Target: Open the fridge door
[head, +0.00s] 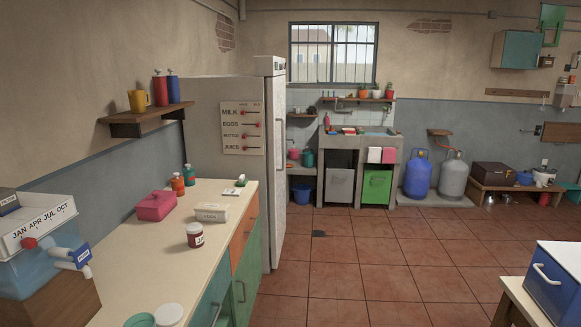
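The fridge (222,128) stands against the left wall beyond the counter, its grey side facing me. A list board with MILK, EGGS, BUTTER and JUICE hangs on that side. The white fridge door (279,170) shows at a steep angle on its right side, facing the open floor. The door looks closed, though the angle makes this hard to judge. Neither of my grippers is in the head view.
The counter (140,236) with a pink container (156,206), a jar (195,235) and bottles runs along the left up to the fridge. A blue-and-white cooler (555,285) stands at the lower right.

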